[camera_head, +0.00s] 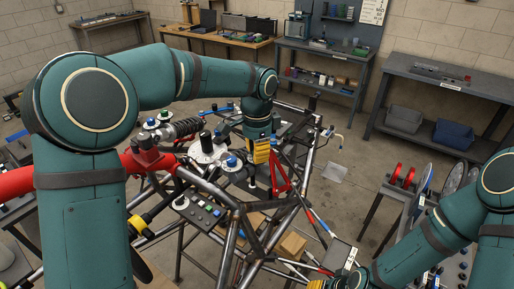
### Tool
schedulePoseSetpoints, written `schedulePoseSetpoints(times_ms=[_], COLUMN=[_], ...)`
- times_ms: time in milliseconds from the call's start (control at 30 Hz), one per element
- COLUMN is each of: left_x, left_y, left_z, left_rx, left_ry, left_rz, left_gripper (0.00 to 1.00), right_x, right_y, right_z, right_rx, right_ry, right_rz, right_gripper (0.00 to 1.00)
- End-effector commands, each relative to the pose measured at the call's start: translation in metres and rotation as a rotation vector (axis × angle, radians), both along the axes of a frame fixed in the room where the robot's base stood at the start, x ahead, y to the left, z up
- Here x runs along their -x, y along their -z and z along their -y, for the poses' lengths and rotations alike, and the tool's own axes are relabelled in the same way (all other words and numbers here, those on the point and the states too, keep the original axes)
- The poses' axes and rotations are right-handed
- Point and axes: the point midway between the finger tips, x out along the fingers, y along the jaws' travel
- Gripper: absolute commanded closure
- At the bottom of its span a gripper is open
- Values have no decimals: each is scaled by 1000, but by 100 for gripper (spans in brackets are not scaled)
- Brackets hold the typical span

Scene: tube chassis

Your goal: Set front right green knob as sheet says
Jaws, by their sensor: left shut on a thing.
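My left gripper (254,182) hangs, yellow and black, over the tube chassis (228,238), pointing down. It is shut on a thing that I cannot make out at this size. A blue knob (231,160) stands on a pale disc just left of the gripper, and a black knob (206,137) stands on a white disc (208,152) farther left. A pale sheet with dark marks (373,10) hangs on the back wall, too small to read. My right gripper (318,284) shows only as a yellow part at the bottom edge; its fingers are hidden.
A coil-over shock (184,128) and a red tube (140,160) lie left of the knobs. A switch panel (198,209) is in front. Cardboard boxes (292,245) sit under the frame. Workbenches (450,80) line the back wall.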

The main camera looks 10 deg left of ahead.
Motion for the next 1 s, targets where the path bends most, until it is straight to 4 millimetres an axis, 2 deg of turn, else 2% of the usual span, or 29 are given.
schedulePoseSetpoints(times_ms=[300, 500, 1000], left_x=[0, 0, 0], left_y=[0, 0, 0], left_z=[0, 0, 0], left_rx=[1, 0, -1], left_ry=[256, 364, 449], left_rz=[1, 0, -1], left_gripper=[100, 100, 100], right_x=[0, 0, 0], right_y=[-1, -1, -1], right_z=[0, 0, 0], right_rx=[0, 0, 0], right_ry=[0, 0, 0], right_rz=[0, 0, -1], right_gripper=[53, 53, 53])
